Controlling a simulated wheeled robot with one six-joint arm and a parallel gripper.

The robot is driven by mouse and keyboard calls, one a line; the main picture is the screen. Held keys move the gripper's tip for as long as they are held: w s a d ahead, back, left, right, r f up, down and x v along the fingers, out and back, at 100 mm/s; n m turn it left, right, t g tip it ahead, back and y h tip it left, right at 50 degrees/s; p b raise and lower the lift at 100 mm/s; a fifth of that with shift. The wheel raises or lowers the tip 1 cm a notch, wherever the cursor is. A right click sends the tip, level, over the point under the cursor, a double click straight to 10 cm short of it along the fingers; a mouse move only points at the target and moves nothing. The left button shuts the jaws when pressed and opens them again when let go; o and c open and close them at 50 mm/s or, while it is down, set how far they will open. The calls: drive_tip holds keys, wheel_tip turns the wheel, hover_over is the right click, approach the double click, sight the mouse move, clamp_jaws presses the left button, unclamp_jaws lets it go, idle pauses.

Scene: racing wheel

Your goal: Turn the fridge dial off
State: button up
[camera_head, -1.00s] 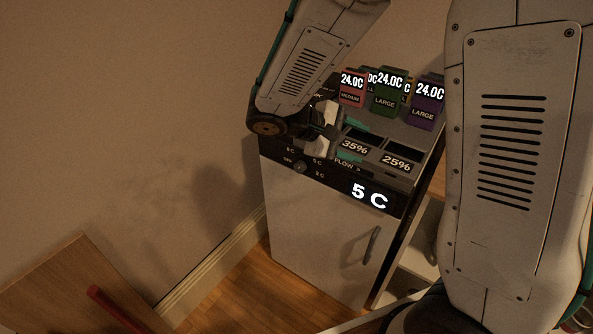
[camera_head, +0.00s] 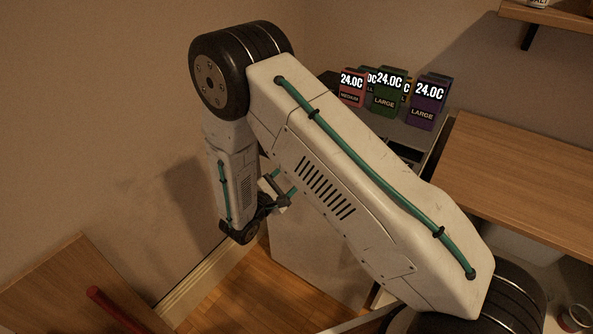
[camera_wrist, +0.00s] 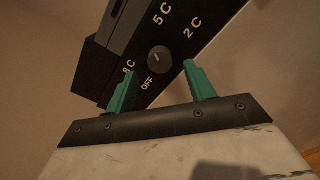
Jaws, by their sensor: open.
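The fridge dial (camera_wrist: 159,58) is a small round dark knob on a black panel in the wrist view. White labels 8 C, 5 C, 2 C and OFF surround it. Its pointer mark is too faint to read surely. My gripper (camera_wrist: 160,68) is open, its two teal fingers apart on either side of the dial in the picture. I see no clear contact, and the gap in depth is hard to judge. In the head view, the white fridge (camera_head: 305,255) is partly visible. My arm hides its dial and display.
A wooden counter (camera_head: 520,175) lies to the right. The wall is close on the left.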

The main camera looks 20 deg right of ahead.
drive_tip(key=shift+x, duration=2.35)
drive_tip(key=c, duration=1)
drive_tip(key=n, duration=2.3)
drive_tip(key=shift+n, duration=0.4)
drive_tip(key=shift+f, duration=0.1)
